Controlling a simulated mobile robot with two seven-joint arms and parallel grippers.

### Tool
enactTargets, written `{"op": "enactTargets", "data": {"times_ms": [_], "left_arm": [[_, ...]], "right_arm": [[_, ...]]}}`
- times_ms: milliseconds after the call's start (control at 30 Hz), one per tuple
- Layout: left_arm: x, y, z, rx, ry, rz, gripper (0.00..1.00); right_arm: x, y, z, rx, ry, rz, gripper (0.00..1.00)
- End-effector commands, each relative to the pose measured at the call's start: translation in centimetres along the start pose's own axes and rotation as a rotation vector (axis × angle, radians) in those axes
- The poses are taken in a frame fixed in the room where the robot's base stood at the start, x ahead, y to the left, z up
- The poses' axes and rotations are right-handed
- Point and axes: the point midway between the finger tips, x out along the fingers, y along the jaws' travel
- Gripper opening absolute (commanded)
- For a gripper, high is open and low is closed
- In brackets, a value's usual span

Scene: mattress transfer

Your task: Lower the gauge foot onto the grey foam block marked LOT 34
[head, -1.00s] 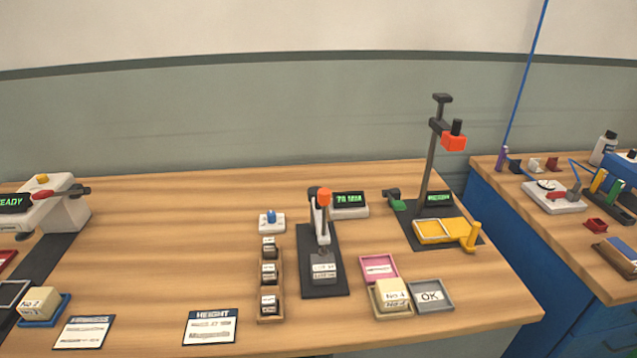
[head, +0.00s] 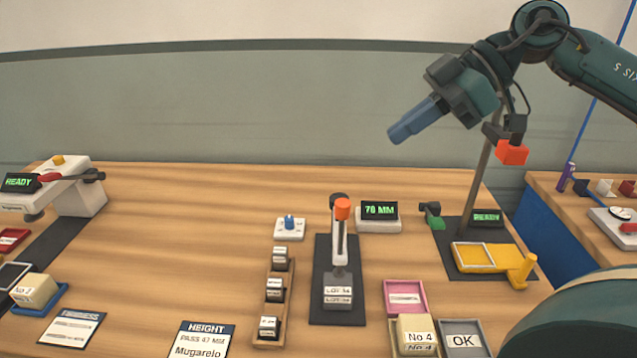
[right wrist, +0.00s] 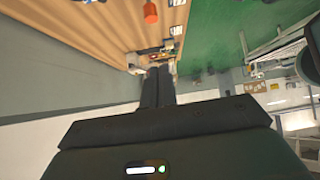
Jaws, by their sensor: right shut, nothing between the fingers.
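The grey foam block (head: 338,298) sits on the gauge's black base plate (head: 323,312); its label reads LOT, the digits are unclear. The height gauge (head: 340,242) stands behind it, a pale upright arm with an orange knob (head: 342,208) on top. Its dark foot (head: 340,272) is just above or on the block; I cannot tell if they touch. My right gripper (head: 394,136) is shut and empty, high above the table, up and to the right of the knob. Its fingers also show in the right wrist view (right wrist: 157,74). My left gripper is out of view.
A display (head: 379,212) reads 70 MM beside the gauge. A wooden rack (head: 266,328) of small labelled blocks stands left of it; a pink tray (head: 405,288) and grey OK tray (head: 462,338) stand right. A tall stand with an orange head (head: 511,152) is behind my right arm.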

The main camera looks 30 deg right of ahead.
Motion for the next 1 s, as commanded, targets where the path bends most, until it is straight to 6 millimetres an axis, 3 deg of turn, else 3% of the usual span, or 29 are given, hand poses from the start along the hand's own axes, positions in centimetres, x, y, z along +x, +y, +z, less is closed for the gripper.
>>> {"op": "enactTargets", "data": {"times_ms": [100, 233, 467, 733, 800, 1000], "left_arm": [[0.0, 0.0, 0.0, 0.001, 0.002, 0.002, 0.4], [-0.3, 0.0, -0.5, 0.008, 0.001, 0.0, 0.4], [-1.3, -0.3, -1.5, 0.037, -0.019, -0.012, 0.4], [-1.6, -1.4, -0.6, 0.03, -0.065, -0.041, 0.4], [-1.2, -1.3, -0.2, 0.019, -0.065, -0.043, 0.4], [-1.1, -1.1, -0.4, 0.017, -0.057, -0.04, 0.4]], "right_arm": [[-1.3, -0.1, 0.2, 0.039, -0.057, 0.035, 0.0], [-0.6, -0.1, 0.2, 0.048, -0.065, 0.033, 0.0], [3.1, -0.1, 0.1, 0.045, -0.056, 0.028, 0.0], [8.5, 0.1, 0.5, 0.044, -0.055, 0.03, 0.0], [9.5, 0.2, 1.9, 0.049, -0.064, 0.032, 0.0], [10.8, 0.2, 3.5, 0.047, -0.062, 0.033, 0.0]]}}
